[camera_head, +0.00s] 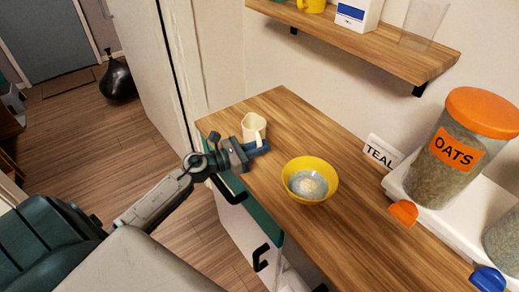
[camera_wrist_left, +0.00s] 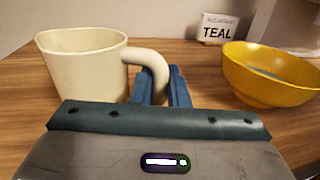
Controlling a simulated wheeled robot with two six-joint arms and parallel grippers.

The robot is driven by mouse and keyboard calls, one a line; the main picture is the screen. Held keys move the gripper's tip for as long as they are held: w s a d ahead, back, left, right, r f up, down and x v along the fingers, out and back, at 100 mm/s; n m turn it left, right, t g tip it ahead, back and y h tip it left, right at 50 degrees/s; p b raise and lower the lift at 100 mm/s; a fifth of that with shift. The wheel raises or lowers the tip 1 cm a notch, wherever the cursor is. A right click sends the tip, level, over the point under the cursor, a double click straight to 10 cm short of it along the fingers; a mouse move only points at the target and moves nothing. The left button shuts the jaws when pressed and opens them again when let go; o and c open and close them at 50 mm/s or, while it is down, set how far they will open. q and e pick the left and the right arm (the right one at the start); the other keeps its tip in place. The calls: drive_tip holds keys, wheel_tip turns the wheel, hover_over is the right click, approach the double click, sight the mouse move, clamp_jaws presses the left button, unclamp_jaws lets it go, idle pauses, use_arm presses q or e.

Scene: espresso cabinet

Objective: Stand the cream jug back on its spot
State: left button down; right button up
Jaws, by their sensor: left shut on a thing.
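The cream jug (camera_head: 254,124) is upright at the far left end of the wooden counter. My left gripper (camera_head: 262,148) is at the jug's near side, low over the counter. In the left wrist view the jug (camera_wrist_left: 84,66) stands at the left, with its handle (camera_wrist_left: 153,68) curving down between the blue fingertips of my left gripper (camera_wrist_left: 165,88). The gripper is shut on the handle. I cannot tell whether the jug's base touches the counter, as the gripper body hides part of it. My right gripper is not in view.
A yellow bowl (camera_head: 328,177) with pale contents stands just right of the gripper. A wooden shelf (camera_head: 370,40) hangs above.

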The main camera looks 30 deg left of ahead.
use_arm(q)
drive_tip(key=shift+f+b, duration=0.15)
drive_tip(key=shift+b, duration=0.15)
drive_tip(key=c, duration=1.4)
unclamp_jaws()
